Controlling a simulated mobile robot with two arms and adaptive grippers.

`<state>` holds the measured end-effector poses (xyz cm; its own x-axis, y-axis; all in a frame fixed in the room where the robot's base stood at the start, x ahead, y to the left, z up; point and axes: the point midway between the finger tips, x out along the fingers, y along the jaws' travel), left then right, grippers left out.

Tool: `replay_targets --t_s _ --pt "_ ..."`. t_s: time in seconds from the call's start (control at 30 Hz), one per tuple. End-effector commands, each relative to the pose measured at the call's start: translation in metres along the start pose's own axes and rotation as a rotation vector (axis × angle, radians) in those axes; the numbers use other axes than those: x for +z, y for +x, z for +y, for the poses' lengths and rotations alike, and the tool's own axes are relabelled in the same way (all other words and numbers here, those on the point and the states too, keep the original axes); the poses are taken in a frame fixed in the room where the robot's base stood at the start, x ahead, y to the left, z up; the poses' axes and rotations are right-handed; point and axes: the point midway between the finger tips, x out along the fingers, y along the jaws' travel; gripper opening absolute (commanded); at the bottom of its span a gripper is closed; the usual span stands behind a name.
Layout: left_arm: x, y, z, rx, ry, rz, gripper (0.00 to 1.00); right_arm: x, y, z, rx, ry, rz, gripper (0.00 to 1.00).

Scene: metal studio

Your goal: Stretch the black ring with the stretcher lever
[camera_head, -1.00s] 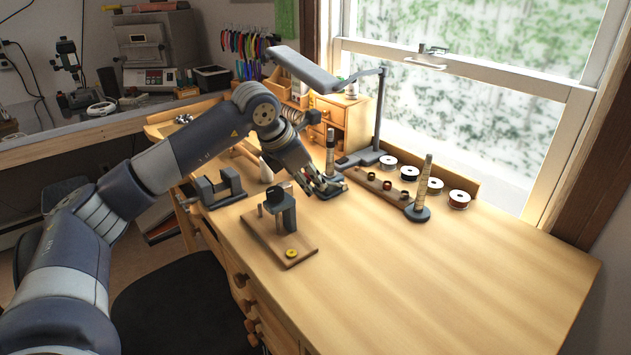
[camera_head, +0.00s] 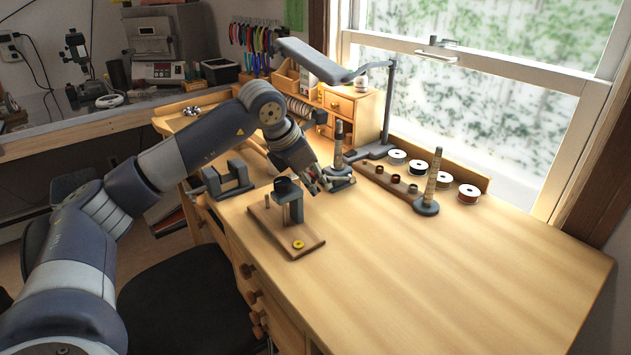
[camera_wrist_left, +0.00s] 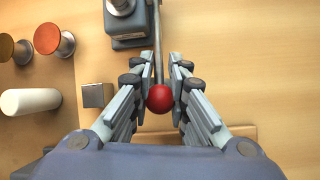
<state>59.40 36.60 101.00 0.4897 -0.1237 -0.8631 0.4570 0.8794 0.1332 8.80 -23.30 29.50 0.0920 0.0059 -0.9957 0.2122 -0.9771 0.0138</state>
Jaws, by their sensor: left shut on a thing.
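The ring stretcher (camera_head: 339,150) stands upright on the bench, a dark post with a lighter band on a dark base. In the left wrist view its grey base (camera_wrist_left: 126,28) is at the top. Its thin metal lever (camera_wrist_left: 158,45) runs down to a red ball knob (camera_wrist_left: 160,98). My left gripper (camera_wrist_left: 160,82) is shut on the lever, fingers on both sides just by the knob. In the head view this gripper (camera_head: 323,183) is beside the stretcher's base. I cannot make out the black ring for certain. My right gripper is out of view.
A wooden stand with a dark clamp (camera_head: 290,203) and yellow disc is in front. A grey vise-like block (camera_head: 228,180) is at left. A wooden rack with small rings (camera_head: 395,178), a wrapped cone (camera_head: 430,182) and spools (camera_head: 468,193) are at right. The front right bench is clear.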

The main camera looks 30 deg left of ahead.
Motion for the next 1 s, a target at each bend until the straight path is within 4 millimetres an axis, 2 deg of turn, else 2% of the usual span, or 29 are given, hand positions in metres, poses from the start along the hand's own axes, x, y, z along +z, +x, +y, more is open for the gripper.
replay_targets --t_s 0.03,0.1,0.13,0.53,0.67,1.0 --pt "-0.002 0.002 -0.002 -0.004 0.001 0.007 0.20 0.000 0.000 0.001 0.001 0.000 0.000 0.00" --pt "-0.002 0.002 -0.001 -0.003 0.001 0.006 0.36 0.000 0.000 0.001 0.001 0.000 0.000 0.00" --pt "-0.001 0.002 -0.001 -0.003 0.001 0.005 0.38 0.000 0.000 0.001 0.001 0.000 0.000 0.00" --pt "0.001 -0.006 0.000 0.001 0.000 -0.002 0.38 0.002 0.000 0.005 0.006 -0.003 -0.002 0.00" --pt "0.001 -0.024 0.001 0.004 -0.001 -0.003 0.38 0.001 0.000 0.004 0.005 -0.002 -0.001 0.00" --pt "0.001 -0.094 0.000 0.002 0.001 -0.003 0.38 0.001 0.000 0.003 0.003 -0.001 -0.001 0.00"
